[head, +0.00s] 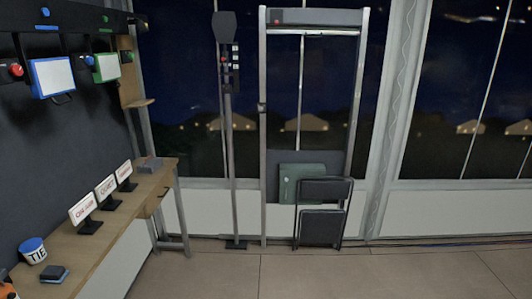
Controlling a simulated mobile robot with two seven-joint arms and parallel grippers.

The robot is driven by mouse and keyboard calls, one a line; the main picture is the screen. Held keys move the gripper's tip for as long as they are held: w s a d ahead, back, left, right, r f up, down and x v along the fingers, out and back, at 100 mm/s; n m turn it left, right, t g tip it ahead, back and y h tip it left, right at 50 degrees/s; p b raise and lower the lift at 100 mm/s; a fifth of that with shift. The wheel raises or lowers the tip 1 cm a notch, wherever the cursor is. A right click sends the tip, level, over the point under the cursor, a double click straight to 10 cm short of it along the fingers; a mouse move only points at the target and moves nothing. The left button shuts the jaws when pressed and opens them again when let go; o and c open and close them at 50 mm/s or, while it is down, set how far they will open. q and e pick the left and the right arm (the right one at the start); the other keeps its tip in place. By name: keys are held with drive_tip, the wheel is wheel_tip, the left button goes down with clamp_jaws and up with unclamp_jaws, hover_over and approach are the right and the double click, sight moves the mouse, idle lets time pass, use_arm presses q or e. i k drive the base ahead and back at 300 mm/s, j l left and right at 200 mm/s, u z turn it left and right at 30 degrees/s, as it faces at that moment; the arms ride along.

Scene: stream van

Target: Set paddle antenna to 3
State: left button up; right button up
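The paddle antenna (224,26) is a dark, flat, rounded head on top of a tall grey pole (230,160). The pole stands upright on a dark floor base (236,244) in front of the windows, left of the picture's middle. A narrow dark strip (236,70) with small pale and red marks runs beside the pole just under the paddle. The marks are too small to read, so I cannot tell the setting. Neither of my grippers is in view.
A metal frame (263,150) stands just right of the pole, with a folded black chair (322,212) in front. A wooden bench (140,200) on the left holds several small signs, a blue-lidded tub (33,252) and a dark block (54,273). The floor (300,275) ahead is clear.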

sight(224, 24)
drive_tip(key=i, duration=2.2)
drive_tip(key=i+l+u, duration=0.1)
drive_tip(key=i, duration=0.95)
drive_tip(key=i+l, duration=0.1)
drive_tip(key=i, duration=1)
